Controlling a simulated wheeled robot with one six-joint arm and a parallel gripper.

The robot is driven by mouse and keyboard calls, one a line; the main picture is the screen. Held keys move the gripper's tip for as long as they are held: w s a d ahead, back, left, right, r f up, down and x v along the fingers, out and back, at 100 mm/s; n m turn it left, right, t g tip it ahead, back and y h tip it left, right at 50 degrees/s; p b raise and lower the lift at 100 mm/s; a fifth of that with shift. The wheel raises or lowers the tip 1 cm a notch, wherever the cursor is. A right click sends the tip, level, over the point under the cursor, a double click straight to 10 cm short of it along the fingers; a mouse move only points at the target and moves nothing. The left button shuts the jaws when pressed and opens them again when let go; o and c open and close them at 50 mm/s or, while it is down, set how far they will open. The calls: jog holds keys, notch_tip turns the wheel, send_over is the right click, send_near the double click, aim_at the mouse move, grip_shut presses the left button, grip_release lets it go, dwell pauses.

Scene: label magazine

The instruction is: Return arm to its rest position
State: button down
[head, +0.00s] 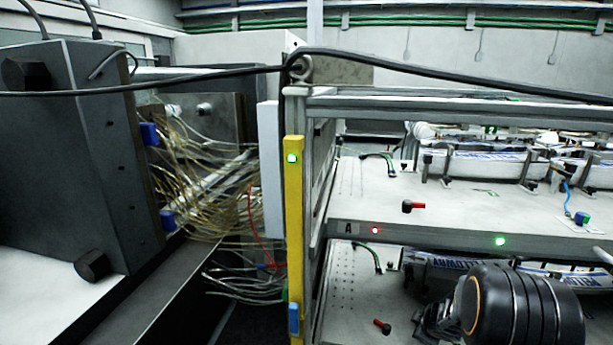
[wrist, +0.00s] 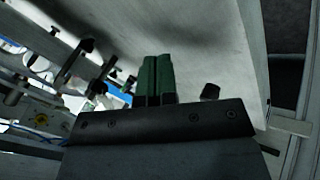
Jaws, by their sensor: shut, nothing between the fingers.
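My gripper (wrist: 156,65) shows in the wrist view as two green fingers side by side, closed together with nothing between them. Its dark mounting plate with bolts is below the fingers. The fingers point up in the picture toward a pale panel (wrist: 215,50). A dark, ribbed, rounded part of my arm is at the lower right of the head view, in front of the lower shelf level. The fingers cannot be made out in the head view.
A metal rack has an upper shelf (head: 450,212) with a red-handled lever (head: 413,206), a red light (head: 375,230) and a green light (head: 500,241). Labelled rolls (head: 485,163) lie behind. A yellow post (head: 294,235) stands at its left edge. Loose wires (head: 200,180) hang beside a dark machine (head: 85,150).

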jog(key=s+r+m+h, duration=0.1)
jog(key=s+r+m, duration=0.1)
jog(key=s+d+r+m+g+h, duration=0.1)
jog(key=s+r+m+h, duration=0.1)
jog(key=shift+s+d+r+m+g, duration=0.15)
jog(key=shift+s+r+m+g, duration=0.15)
jog(key=shift+s+r, duration=0.1)
jog(key=s+a+r+m+y, duration=0.2)
jog(key=s+a+r, duration=0.5)
jog(key=s+a, duration=0.1)
jog(key=s+a+r+m+g+y+p, duration=0.1)
jog(key=s+a+r+m+y, duration=0.1)
jog(key=s+a+r, duration=0.5)
jog(key=s+a+m, duration=0.1)
jog(key=a, duration=0.2)
jog(key=shift+s+a+r+m, duration=0.15)
jog(key=shift+a+m, duration=0.15)
jog(key=shift+a, duration=0.1)
jog(key=shift+d, duration=0.1)
